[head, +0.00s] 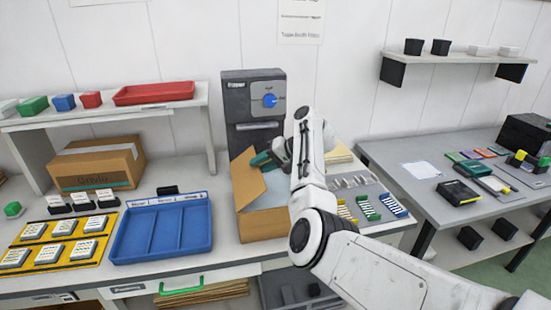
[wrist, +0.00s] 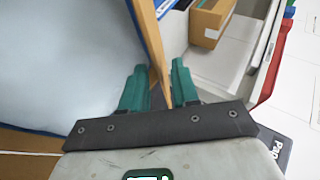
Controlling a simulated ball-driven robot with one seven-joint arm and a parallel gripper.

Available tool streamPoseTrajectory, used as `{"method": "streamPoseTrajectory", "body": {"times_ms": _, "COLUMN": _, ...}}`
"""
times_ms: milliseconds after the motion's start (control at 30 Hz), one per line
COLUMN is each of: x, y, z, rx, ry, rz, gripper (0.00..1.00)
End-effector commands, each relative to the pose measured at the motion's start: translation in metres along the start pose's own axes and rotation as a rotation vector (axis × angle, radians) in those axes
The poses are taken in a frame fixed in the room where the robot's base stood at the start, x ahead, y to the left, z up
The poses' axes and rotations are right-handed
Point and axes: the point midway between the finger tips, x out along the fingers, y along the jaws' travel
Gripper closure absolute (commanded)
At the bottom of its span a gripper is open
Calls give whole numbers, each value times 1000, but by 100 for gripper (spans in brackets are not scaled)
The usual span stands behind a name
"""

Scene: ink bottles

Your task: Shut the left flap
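An open cardboard box (head: 262,228) stands on the bench in the head view, with pale blue material inside. Its left flap (head: 246,178) stands up steeply. My gripper (head: 262,159), with green fingers, is at the flap's upper edge. In the wrist view the flap (wrist: 148,40) runs edge-on between the two fingers of my gripper (wrist: 160,80). The fingers are apart, one on each side of the cardboard, and no firm grip shows. My arm hides the box's right side in the head view.
A blue tray (head: 160,238) lies just left of the box. A grey dispenser (head: 252,105) with a blue knob stands behind it. A rack of coloured clips (head: 366,205) lies to the right. A shelf with a red tray (head: 153,93) is at the back left.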

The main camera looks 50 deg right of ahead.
Motion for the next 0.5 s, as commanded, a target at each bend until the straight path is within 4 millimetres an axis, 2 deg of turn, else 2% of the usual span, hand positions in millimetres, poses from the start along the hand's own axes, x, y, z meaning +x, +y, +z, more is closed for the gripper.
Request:
{"method": "streamPoseTrajectory", "body": {"times_ms": 33, "x": -12, "y": 1, "z": -1, "rx": -2, "ry": 7, "rz": 0, "gripper": 70}}
{"method": "streamPoseTrajectory", "body": {"times_ms": 200, "x": -43, "y": 1, "z": -1, "rx": -1, "ry": 5, "rz": -1, "gripper": 70}}
{"method": "streamPoseTrajectory", "body": {"times_ms": 333, "x": -61, "y": 1, "z": -1, "rx": -1, "ry": 4, "rz": -1, "gripper": 70}}
{"method": "streamPoseTrajectory", "body": {"times_ms": 500, "x": -72, "y": 0, "z": 0, "rx": 0, "ry": 2, "rz": -1, "gripper": 70}}
